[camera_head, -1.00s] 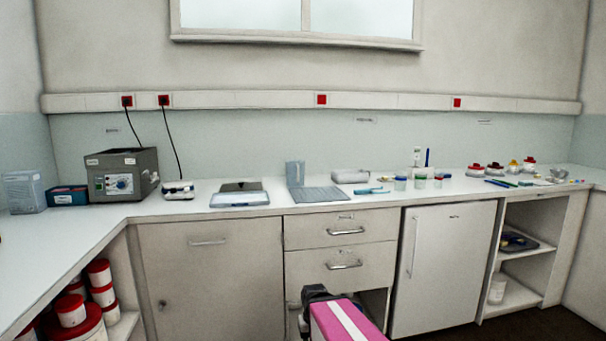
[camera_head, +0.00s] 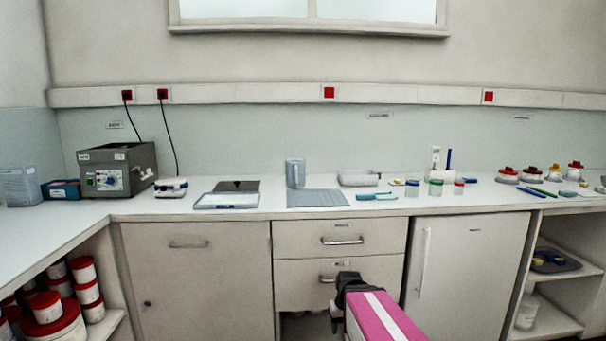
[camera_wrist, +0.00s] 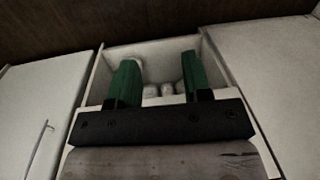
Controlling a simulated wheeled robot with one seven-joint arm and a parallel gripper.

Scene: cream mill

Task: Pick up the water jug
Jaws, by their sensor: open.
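The water jug looks to be the translucent blue-grey vessel (camera_head: 295,173) standing upright on the back counter, at the back edge of a grey mat (camera_head: 318,198). My gripper (camera_wrist: 160,72) shows two green fingers spread apart in the wrist view, with nothing between them. In the head view my gripper (camera_head: 335,320) is low in front of the drawers, below the counter top and well apart from the jug. The jug is not in the wrist view.
A flat tray-like device (camera_head: 228,200) lies left of the mat. Drawers (camera_head: 340,240) front the counter. The wrist view shows an open compartment (camera_wrist: 150,55) with pale items.

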